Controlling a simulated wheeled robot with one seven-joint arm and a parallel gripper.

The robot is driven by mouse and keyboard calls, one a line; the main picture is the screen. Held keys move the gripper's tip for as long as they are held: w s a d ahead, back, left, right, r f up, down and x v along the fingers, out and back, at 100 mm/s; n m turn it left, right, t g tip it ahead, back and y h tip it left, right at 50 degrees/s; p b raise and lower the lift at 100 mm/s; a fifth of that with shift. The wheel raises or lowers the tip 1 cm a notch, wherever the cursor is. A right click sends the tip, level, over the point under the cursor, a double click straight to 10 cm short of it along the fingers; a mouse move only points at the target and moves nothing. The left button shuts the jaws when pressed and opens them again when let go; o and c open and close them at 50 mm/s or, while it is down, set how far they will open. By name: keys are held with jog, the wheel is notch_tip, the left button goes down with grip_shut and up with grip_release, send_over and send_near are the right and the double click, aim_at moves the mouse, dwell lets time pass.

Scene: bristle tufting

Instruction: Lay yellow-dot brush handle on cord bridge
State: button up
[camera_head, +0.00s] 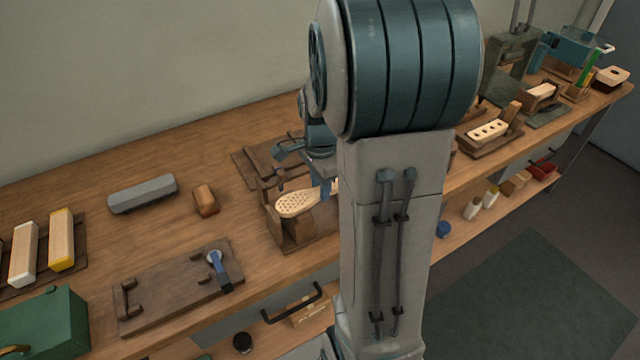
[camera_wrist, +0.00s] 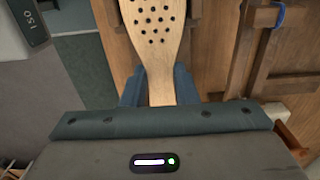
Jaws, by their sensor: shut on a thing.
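A pale wooden brush handle with a perforated paddle head (camera_head: 297,203) is in my gripper (camera_head: 322,182). In the wrist view its holed head (camera_wrist: 152,28) points away from me and its neck runs between the two blue fingers (camera_wrist: 160,88), which are shut on it. No yellow dot shows on the visible face. The head is over or on a dark wooden stand (camera_head: 312,242) with uprights; I cannot tell whether they touch. A blue cord piece (camera_wrist: 279,14) shows on a wooden frame at the right of the wrist view. Which part is the cord bridge is unclear, as my arm hides some of it.
A dark board with a blue-handled clamp (camera_head: 218,268) lies front left, near a green box (camera_head: 45,325). A grey bar (camera_head: 142,194) and a brown block (camera_head: 205,200) lie left of the stand. A holed wooden block (camera_head: 488,131) sits in a fixture at right.

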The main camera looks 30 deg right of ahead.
jog(key=shift+f, duration=0.35)
jog(key=o, duration=1.5)
jog(key=shift+r, duration=0.15)
jog(key=shift+r+p, duration=3.1)
jog(key=shift+r, duration=0.85)
jog(key=shift+f, duration=0.1)
jog(key=s+a+r+n+t, duration=0.1)
jog(key=s+a+r+n, duration=0.1)
jog(key=s+a+n, duration=0.2)
jog(key=s+a+r+n+t, duration=0.1)
jog(key=s+a+r+n, duration=0.2)
jog(key=n, duration=0.4)
jog(key=s+a+r+n+t, duration=0.1)
jog(key=s+a+r+n, duration=0.1)
jog(key=s+a+n, duration=0.3)
jog(key=shift+s+r+n, duration=0.2)
jog(key=shift+s+n, duration=0.05)
jog(key=shift+n, duration=0.55)
